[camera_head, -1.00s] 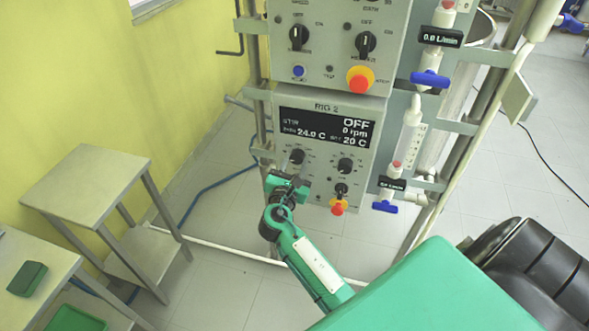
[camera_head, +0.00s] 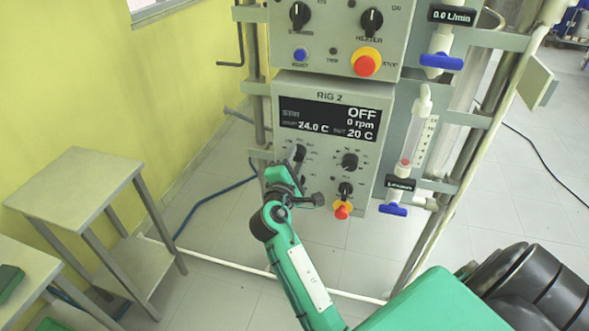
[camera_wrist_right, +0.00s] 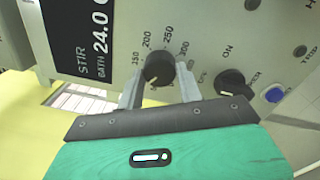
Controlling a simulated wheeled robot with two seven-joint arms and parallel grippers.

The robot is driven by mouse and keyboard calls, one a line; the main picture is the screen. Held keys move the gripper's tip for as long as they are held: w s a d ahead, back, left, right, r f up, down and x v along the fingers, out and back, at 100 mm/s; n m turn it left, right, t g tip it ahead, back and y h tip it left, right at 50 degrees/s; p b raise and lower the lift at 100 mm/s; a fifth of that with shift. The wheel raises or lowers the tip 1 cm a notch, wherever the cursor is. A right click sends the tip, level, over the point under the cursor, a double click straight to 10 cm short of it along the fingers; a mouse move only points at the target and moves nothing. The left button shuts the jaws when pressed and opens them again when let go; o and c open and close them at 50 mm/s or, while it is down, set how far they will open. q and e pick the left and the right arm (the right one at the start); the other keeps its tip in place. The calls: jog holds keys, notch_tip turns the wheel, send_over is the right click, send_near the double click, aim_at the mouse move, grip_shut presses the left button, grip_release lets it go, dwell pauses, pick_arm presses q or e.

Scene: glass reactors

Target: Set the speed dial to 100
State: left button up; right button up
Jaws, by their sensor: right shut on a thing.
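The speed dial is a black round knob at the left of the lower panel marked RIG 2 (camera_head: 325,93). In the right wrist view the dial (camera_wrist_right: 158,68) has numbers around it, with 200, 250 and 300 readable. My right gripper (camera_head: 294,160) is at this dial, its two grey fingers (camera_wrist_right: 159,82) on either side of the knob, shut on it. The dial's pointer is hard to make out. The display (camera_head: 329,119) reads OFF, 0 rpm, 24.0 C and 20 C. My left gripper is not in view.
Right of the gripper are a second black knob (camera_head: 350,161), a switch (camera_head: 345,190) and a red-yellow stop button (camera_head: 342,210). Another control box (camera_head: 336,50) sits above. A flowmeter with a blue valve (camera_head: 393,210) is on the right. A metal side table (camera_head: 85,180) stands left.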

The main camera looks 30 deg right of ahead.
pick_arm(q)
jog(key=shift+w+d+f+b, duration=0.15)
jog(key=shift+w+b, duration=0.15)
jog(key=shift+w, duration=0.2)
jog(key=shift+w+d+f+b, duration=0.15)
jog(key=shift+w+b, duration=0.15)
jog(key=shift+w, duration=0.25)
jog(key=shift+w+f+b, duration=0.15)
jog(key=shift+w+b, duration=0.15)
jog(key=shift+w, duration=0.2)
pick_arm(e)
jog(key=shift+m, duration=1.3)
jog(key=o, duration=1)
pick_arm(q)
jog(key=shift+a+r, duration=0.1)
